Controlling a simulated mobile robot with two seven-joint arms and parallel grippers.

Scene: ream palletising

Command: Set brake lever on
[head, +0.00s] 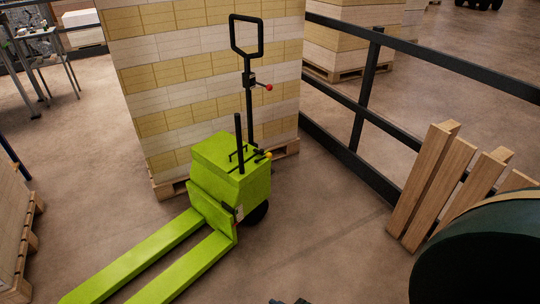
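A lime-green pallet truck (229,170) stands on the floor in the middle of the head view, its two forks (140,258) pointing to the lower left. Its black handle (249,100) rises upright to a loop grip. A short lever with a red knob (268,87) sticks out to the right partway up the handle. I cannot tell which one is the brake lever. Neither gripper shows clearly, and nothing touches the truck's levers. A dark sliver at the bottom edge is too small to identify.
A tall stack of cream and yellow reams (205,62) on a pallet stands right behind the truck. A dark railing (352,160) runs along the right, with wooden planks (428,190) against it. A large dark rounded shape fills the lower right. Floor right of the truck is clear.

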